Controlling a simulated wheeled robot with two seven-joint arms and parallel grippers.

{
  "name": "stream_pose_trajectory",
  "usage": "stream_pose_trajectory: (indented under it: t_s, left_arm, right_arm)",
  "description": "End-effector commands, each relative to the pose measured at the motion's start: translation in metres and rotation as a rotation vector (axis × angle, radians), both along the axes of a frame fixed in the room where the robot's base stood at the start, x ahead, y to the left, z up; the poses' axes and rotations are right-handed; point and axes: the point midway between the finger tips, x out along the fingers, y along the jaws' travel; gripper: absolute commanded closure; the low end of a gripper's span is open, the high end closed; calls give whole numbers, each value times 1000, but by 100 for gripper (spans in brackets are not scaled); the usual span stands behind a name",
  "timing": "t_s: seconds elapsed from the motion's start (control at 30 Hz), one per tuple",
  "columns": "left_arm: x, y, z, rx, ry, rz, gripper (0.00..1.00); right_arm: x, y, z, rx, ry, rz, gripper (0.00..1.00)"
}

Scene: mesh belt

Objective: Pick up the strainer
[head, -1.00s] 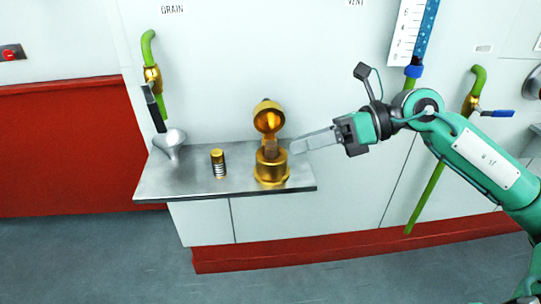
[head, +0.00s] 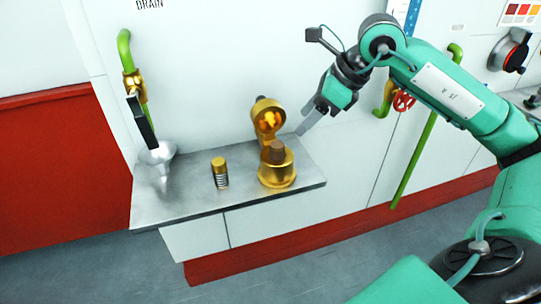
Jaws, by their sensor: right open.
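A small cylinder with a brass cap and a dark ribbed lower part, which looks like the strainer (head: 220,172), stands upright on the grey metal shelf (head: 178,208). To its right is a brass housing (head: 277,172) with its lid (head: 267,118) tipped up and a brown piece (head: 277,151) in its mouth. My right gripper (head: 303,130) is open, right of the raised lid and above the shelf's right part. Its fingers point down and left, apart from the strainer, and overlap each other in the picture. My left gripper is out of view.
A funnel-like silver piece (head: 157,160) stands at the shelf's left end, below a green drain pipe (head: 125,50) with a brass valve and dark handle. The wall rises close behind. The shelf's front left is bare.

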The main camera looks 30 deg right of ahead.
Motion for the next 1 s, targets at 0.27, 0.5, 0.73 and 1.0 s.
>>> stream_pose_trajectory:
  t_s: [0.27, 0.5, 0.73, 1.0]
  left_arm:
    - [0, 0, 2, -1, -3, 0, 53]
    - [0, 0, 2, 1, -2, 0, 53]
    - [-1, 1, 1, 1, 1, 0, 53]
    - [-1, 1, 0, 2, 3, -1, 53]
  right_arm:
    - [18, 17, -38, 2, 0, 2, 44]
    - [25, 25, -55, 3, 1, 3, 44]
    - [38, 36, -82, 3, 0, 2, 44]
    - [40, 37, -87, 1, -2, 1, 44]
